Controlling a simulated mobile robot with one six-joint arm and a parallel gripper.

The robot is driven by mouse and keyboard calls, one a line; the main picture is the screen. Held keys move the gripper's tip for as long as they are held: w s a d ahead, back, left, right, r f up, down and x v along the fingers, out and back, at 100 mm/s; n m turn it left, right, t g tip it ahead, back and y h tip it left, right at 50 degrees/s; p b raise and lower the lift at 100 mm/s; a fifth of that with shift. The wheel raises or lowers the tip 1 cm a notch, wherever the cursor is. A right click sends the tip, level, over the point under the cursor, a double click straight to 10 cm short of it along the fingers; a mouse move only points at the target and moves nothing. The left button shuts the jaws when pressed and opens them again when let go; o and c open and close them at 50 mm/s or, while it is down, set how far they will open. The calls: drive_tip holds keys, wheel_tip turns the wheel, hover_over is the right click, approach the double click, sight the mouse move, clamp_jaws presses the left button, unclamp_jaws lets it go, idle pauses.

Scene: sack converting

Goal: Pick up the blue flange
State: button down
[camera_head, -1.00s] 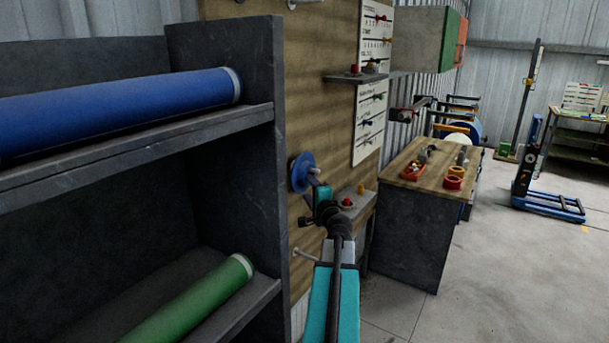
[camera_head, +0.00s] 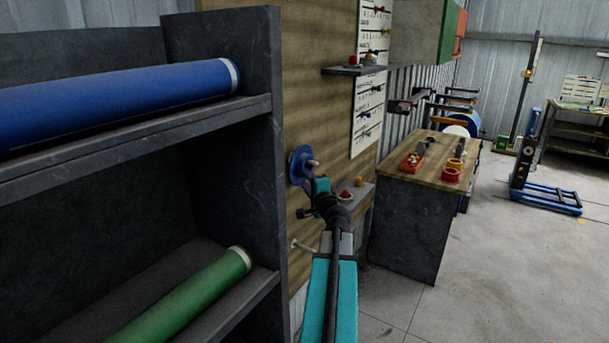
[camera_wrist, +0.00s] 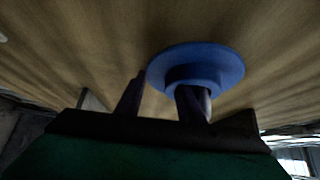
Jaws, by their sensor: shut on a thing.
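The blue flange (camera_head: 297,165) is a round disc with a raised hub. It sits against the wooden panel, and a short pale peg sticks out at its middle. In the wrist view the flange (camera_wrist: 222,60) is right of centre, close to the panel, with its hub toward me. My gripper (camera_head: 315,180) is at the flange's lower right edge, shut on it. In the wrist view my gripper (camera_wrist: 160,98) shows dark fingers by the hub; the exact contact is dark and hard to see.
A dark shelf (camera_head: 235,150) with a blue roll (camera_head: 130,98) and a green roll (camera_head: 185,295) stands close on the left. An empty peg (camera_head: 303,247) is below the flange. A small ledge (camera_head: 352,197) and a workbench (camera_head: 412,225) are on the right.

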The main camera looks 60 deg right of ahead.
drive_tip(key=shift+r, duration=0.25)
drive_tip(key=shift+r, duration=0.4)
drive_tip(key=s+b, duration=0.5)
drive_tip(key=s, duration=1.3)
drive_tip(key=shift+r+b, duration=0.2)
drive_tip(key=shift+b, duration=0.15)
